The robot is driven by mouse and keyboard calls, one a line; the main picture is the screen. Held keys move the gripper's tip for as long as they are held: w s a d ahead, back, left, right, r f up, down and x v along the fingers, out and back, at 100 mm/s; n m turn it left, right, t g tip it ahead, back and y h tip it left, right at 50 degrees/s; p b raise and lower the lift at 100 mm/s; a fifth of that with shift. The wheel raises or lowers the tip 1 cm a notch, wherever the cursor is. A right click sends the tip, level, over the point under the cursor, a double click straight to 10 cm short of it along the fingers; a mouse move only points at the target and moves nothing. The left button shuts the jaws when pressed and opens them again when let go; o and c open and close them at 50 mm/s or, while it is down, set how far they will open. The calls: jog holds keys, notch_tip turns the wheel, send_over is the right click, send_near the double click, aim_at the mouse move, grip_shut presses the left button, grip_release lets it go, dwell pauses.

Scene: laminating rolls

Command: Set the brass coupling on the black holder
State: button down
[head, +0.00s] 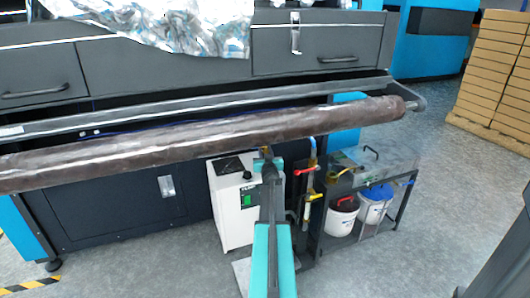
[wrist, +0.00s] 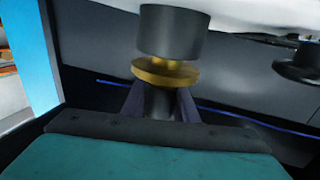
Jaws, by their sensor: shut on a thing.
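The brass coupling (wrist: 165,72) shows in the wrist view as a brass disc with a narrower brass neck. A dark grey cylinder (wrist: 172,32) sits directly above it in the picture, and a dark stem shows below it. My gripper (wrist: 160,104) is shut, its two fingers on either side of that stem. In the head view my gripper (head: 268,160) is in front of the white box, just below the long brown roll, with a small brass spot of the coupling (head: 266,150) at its tip. I cannot surely pick out the black holder; a black round-flanged part (wrist: 300,64) shows at the right.
The long brown roll (head: 200,141) spans the space above my gripper. A white box (head: 229,205) stands behind my arm. Pipes with red and yellow valve handles (head: 303,171) are close on the right, beside a cart (head: 390,162) with buckets.

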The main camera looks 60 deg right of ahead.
jog(key=shift+f+b, duration=0.35)
jog(key=shift+f, duration=0.25)
dwell(0.3)
jog(key=c, duration=1.7)
grip_release()
jog(key=shift+s+a, duration=0.1)
jog(key=shift+a, duration=0.05)
jog(key=p+v, duration=0.1)
jog(key=v, duration=0.9)
jog(key=shift+s+a, duration=0.2)
jog(key=shift+a, duration=0.05)
